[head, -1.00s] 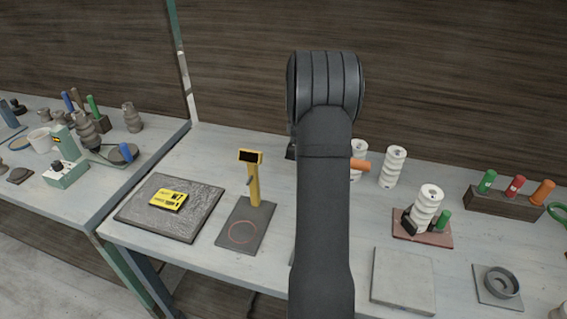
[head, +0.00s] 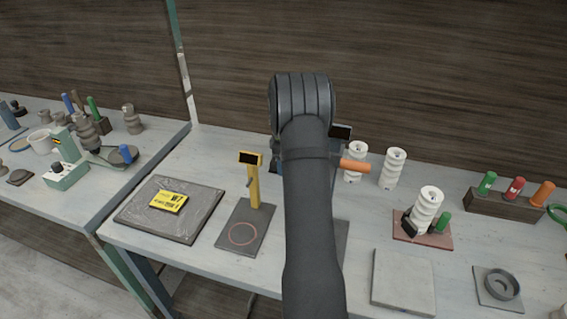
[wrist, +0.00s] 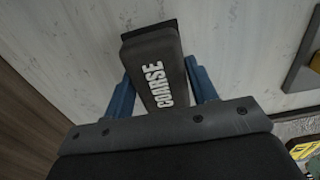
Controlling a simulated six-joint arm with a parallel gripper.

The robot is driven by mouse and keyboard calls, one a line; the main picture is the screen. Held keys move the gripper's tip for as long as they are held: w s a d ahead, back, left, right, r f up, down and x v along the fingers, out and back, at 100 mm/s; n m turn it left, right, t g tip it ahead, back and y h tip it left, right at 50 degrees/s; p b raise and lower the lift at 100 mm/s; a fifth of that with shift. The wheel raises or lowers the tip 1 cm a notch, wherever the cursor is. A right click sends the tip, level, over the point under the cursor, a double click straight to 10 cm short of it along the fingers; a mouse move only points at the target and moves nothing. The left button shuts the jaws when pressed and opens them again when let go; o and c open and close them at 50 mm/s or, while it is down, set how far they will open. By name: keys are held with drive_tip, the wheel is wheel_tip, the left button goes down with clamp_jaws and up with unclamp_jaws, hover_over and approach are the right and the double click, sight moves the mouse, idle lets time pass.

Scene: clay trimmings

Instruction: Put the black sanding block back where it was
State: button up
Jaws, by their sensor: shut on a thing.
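The black sanding block (wrist: 155,75), with COARSE in white letters, fills the middle of the wrist view. My gripper (wrist: 163,88) is shut on it, with a blue finger on each side. A darker edge (wrist: 150,29) shows at the block's far end. I cannot tell whether the block touches the bench. In the head view my own arm hides the block and most of the gripper.
The yellow gauge (head: 254,180) stands on a grey plate left of my arm. A dark display (head: 342,132) shows just right of my arm. White ribbed cylinders (head: 393,168) stand further right. A reddish tray (head: 405,235) holds another cylinder. The pale slab (head: 403,282) lies in front.

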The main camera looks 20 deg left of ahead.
drive_tip(key=shift+f, duration=0.1)
drive_tip(key=o, duration=0.9)
drive_tip(key=shift+f, duration=0.1)
drive_tip(key=shift+o, duration=0.2)
wheel_tip(320, 180, up, 12)
drive_tip(key=shift+r, duration=0.2)
drive_tip(key=shift+f, duration=0.1)
wheel_tip(320, 180, down, 13)
drive_tip(key=shift+r, duration=2.4)
